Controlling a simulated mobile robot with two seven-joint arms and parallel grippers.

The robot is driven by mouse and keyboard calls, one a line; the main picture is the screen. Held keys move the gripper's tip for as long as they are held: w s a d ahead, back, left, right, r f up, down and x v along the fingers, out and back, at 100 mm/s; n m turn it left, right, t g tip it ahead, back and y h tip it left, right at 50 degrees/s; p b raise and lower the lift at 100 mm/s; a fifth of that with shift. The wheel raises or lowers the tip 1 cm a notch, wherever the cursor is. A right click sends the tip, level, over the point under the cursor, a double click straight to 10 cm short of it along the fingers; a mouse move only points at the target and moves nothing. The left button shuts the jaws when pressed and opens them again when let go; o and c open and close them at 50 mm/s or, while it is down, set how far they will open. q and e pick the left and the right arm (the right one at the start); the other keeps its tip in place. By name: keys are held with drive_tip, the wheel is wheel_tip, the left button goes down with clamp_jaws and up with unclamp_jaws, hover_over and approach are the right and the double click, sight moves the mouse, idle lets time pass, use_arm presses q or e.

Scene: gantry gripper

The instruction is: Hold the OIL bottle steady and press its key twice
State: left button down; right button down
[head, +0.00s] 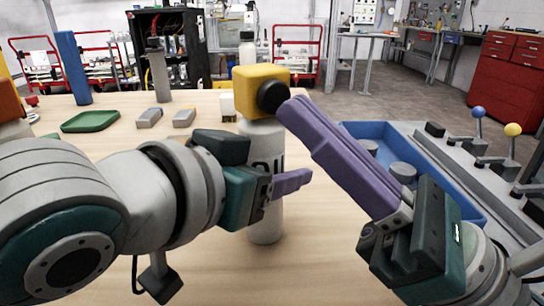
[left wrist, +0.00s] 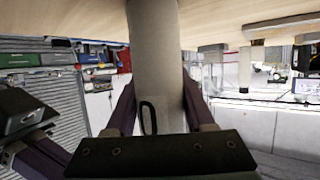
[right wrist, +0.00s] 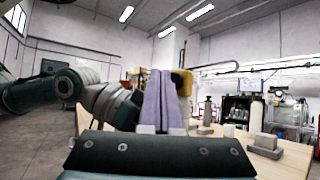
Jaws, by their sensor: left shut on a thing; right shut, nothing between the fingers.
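The OIL bottle (head: 264,222) stands upright on the table, a pale grey cylinder with a yellow head (head: 256,84) and a round black key (head: 273,97) on it. Its lettering is mostly hidden by my left gripper (head: 285,183), which is shut around the body. In the left wrist view the bottle (left wrist: 154,55) runs between the two purple fingers. My right gripper (head: 288,110) is shut and empty, its fingertips at the key; whether they touch it I cannot tell. In the right wrist view the closed fingers partly hide the yellow head (right wrist: 184,80).
A blue tray (head: 465,200) and a panel with levers (head: 512,130) lie to the right. A green dish (head: 90,121), a blue post (head: 73,68) and small grey blocks (head: 150,118) stand further back on the table (head: 320,240). Another white bottle (head: 247,50) is behind.

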drive_tip(key=s, duration=0.1)
drive_tip(key=s+d, duration=0.1)
drive_tip(key=s, duration=0.1)
drive_tip(key=s+d, duration=0.1)
drive_tip(key=shift+s+d, duration=0.15)
drive_tip(key=shift+s, duration=0.1)
idle(2.4)
